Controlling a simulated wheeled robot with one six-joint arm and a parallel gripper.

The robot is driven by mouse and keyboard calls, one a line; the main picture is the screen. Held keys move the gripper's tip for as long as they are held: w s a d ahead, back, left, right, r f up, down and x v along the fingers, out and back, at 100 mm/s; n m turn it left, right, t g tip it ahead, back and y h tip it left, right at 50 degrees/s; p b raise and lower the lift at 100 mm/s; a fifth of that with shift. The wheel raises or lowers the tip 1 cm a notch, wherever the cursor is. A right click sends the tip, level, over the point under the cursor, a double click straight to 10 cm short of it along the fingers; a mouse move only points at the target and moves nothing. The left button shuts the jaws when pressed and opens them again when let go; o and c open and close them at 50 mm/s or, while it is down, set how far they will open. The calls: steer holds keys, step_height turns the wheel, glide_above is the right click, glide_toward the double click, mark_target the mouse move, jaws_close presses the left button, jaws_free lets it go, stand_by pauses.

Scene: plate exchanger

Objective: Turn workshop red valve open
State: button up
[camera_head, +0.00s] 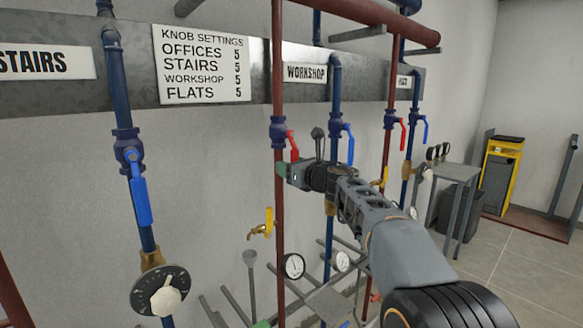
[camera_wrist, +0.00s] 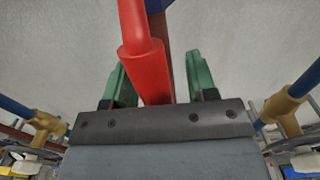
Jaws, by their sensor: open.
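The workshop red valve has a blue body (camera_head: 278,131) on a vertical red pipe, left of the WORKSHOP sign (camera_head: 304,73). Its red lever (camera_head: 293,146) hangs down along the pipe, slightly tilted. My gripper (camera_head: 282,171) is at the lever's lower end. In the wrist view the red lever (camera_wrist: 145,62) comes down between the two green fingers of my gripper (camera_wrist: 158,82). The fingers stand apart, with gaps visible on both sides of the lever. The lever's lowest end is hidden behind the gripper's dark front edge.
A blue lever (camera_head: 348,143) is on the blue pipe just to the right. A yellow tap (camera_head: 262,224) and a gauge (camera_head: 293,266) are below. A large blue lever (camera_head: 140,200) and a dial knob (camera_head: 161,290) are at left. Another red lever (camera_head: 403,134) is farther right.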

steer(key=b+v, duration=0.1)
steer(key=v, duration=1.2)
steer(key=shift+s+d, duration=0.25)
steer(key=shift+s, duration=0.05)
steer(key=shift+r, duration=0.1)
steer(key=s+d+r+m+t+h+p, duration=0.1)
steer(key=d+r+m+t+h+p, duration=0.2)
steer(key=m, duration=0.5)
steer(key=d+r+m+h+p, duration=0.1)
steer(key=r+m+h+p, duration=0.1)
steer(key=m+h+p, duration=0.4)
steer(key=s+d+f+m+g+h+p, duration=0.3)
steer(key=s+d+m+g+p, duration=0.15)
steer(key=m, duration=0.95)
steer(key=s+a+f+m+g+y+p, duration=0.1)
steer(key=s+a+f+m+g+p, duration=0.2)
steer(key=s+m, duration=0.4)
steer(key=s+a+f+m+g+y+p, duration=0.1)
steer(key=s+f+m+g+p, duration=0.4)
steer(key=s, duration=0.6)
step_height(320, 180, down, 3)
steer(key=a+m+g, duration=0.1)
steer(key=m, duration=0.1)
steer(key=shift+a+r+m+g, duration=0.2)
steer(key=shift+a+m+g, duration=0.1)
steer(key=shift+a+g, duration=0.1)
